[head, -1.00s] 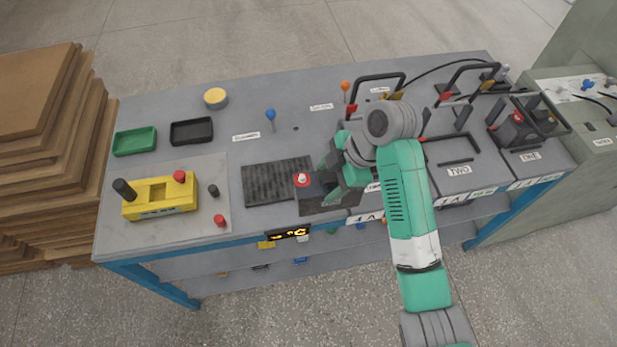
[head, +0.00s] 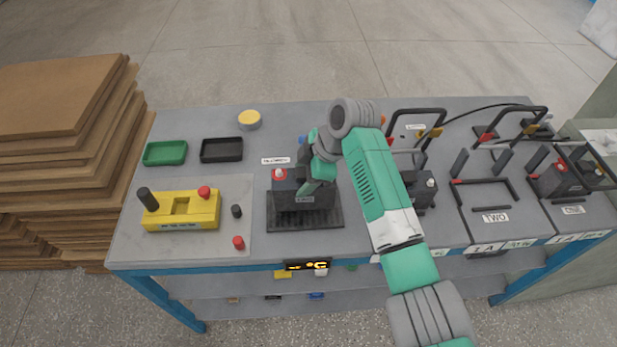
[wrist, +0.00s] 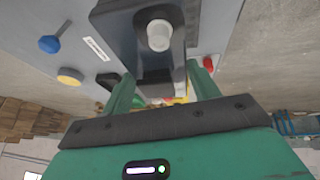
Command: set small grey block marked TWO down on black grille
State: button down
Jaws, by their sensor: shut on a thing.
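A small dark grey block (head: 287,190) with a red-ringed post on top is in my gripper (head: 314,184), over the black grille (head: 306,219). The block looks upright, at or just above the ribbed surface; I cannot tell if it touches. In the wrist view the block (wrist: 150,62) sits between the fingers of my gripper (wrist: 163,88), its pale post toward the camera. My gripper is shut on it. Its marking is too small to read. The block hides the back of the grille.
A yellow device (head: 181,211) on a light mat stands left of the grille, with small red and black knobs nearby. Green (head: 165,153) and black (head: 221,150) trays lie behind. A bay labelled TWO (head: 495,217) and other handled bays stand to the right.

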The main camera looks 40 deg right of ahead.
notch_tip(320, 180, down, 3)
jog(key=shift+b, duration=0.55)
jog(key=shift+r, duration=0.1)
jog(key=c, duration=0.7)
grip_release()
jog(key=shift+f, duration=0.25)
jog(key=shift+c, duration=0.2)
jog(key=o, duration=0.3)
jog(key=shift+o, duration=0.2)
jog(key=p+v, duration=0.3)
jog(key=v, duration=0.9)
jog(key=shift+r, duration=0.15)
